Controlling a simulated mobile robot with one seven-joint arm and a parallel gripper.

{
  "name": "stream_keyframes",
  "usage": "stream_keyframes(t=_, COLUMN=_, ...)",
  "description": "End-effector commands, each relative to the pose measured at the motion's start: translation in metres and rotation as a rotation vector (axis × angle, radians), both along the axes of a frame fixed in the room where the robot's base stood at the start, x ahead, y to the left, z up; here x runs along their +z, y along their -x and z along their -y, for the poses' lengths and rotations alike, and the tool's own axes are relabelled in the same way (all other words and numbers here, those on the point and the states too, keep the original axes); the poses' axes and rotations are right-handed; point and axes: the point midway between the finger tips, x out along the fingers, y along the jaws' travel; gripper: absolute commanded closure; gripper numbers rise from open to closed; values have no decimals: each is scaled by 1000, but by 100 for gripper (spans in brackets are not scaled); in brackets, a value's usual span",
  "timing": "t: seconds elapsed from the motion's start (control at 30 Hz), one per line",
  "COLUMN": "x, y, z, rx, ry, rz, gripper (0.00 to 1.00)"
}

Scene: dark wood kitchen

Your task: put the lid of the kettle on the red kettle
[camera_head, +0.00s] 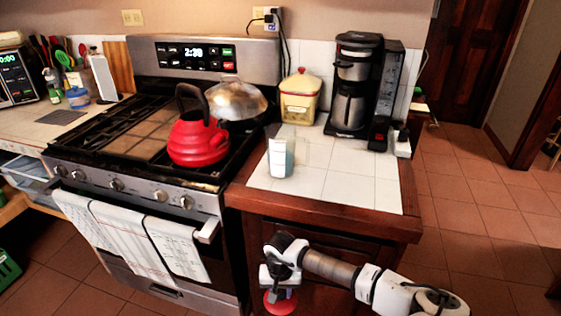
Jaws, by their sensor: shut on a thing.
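The red kettle (195,143) stands upright on the right part of the stove top, with its black handle arched above it. Its top opening is too small to make out. My gripper (281,293) is low at the bottom of the view, in front of the wooden cabinet and below counter height. It is shut on the red kettle lid (280,304), a round disc partly hidden by the gripper. The lid is well apart from the kettle, below and to its right.
A silver domed pan lid (237,98) sits just behind the kettle. The tiled counter (325,180) holds a glass (281,158), a yellow canister (301,98) and a coffee maker (357,88). Towels (135,235) hang on the oven front. The counter's front right is clear.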

Motion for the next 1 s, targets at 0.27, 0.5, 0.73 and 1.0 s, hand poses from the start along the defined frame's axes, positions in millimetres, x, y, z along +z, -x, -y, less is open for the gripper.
stream_keyframes(t=0.27, x=-55, y=9, z=1, rx=-10, ry=-6, rz=-5, gripper=95)
stream_keyframes(t=0.5, x=-101, y=19, z=1, rx=-1, ry=1, rz=0, gripper=95)
stream_keyframes(t=0.73, x=-77, y=-4, z=5, rx=8, ry=8, rz=1, gripper=95)
stream_keyframes(t=1.0, x=-51, y=-23, z=1, rx=3, ry=5, rz=3, gripper=95)
